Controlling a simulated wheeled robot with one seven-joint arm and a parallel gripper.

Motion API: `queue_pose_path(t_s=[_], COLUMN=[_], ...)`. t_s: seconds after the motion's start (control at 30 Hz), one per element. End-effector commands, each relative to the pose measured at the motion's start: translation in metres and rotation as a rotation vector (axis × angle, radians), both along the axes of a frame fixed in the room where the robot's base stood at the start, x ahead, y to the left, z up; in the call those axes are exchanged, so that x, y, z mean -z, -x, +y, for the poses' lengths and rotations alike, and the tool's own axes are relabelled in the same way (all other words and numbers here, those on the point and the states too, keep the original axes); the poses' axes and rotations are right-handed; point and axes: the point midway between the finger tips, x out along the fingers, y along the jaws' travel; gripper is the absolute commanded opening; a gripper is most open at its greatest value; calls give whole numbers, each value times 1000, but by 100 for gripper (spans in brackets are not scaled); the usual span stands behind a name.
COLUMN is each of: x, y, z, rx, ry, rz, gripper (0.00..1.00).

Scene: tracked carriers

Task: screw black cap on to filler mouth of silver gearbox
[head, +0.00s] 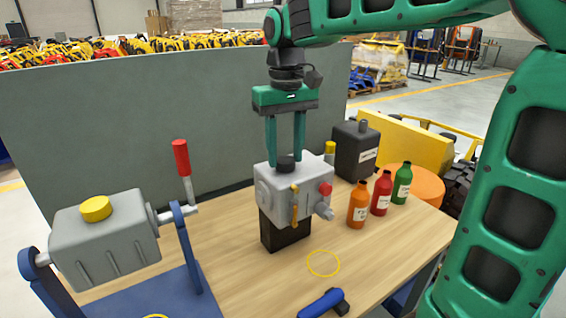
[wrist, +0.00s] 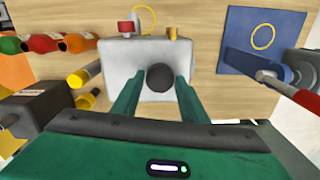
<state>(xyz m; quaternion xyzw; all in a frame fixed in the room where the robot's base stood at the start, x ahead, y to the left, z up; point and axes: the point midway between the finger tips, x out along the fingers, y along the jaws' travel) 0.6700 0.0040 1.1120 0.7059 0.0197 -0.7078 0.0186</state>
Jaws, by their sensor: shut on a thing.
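The silver gearbox (head: 283,192) stands on a black block (head: 285,233) at the middle of the table. It has a red knob and a yellow part on its front. The black cap (head: 286,163) is on the gearbox top, between my gripper's fingertips (head: 286,160). In the wrist view the black cap (wrist: 160,78) sits between the two green fingers at the near edge of the gearbox top (wrist: 120,62). My gripper is shut on the cap from above. The filler mouth is hidden under the cap, and I cannot tell how far the cap is seated.
A grey housing with a yellow cap (head: 96,208) hangs in a blue stand at the left, with a red-handled crank (head: 182,160). Orange (head: 358,205), red (head: 381,195) and green bottles (head: 402,184) and a black canister (head: 354,150) stand at the right. A blue tool (head: 322,304) lies in front.

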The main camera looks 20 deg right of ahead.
Motion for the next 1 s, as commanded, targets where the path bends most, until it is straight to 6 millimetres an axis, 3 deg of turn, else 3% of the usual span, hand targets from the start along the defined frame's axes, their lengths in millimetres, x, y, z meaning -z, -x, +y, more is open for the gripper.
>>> queue_pose_path(t_s=[0.7, 1.0], x=[-1, -1], y=[-1, -2], z=[2, 2], rx=[754, 837], ry=[-1, -2], rz=[-5, -5], gripper=[21, 21])
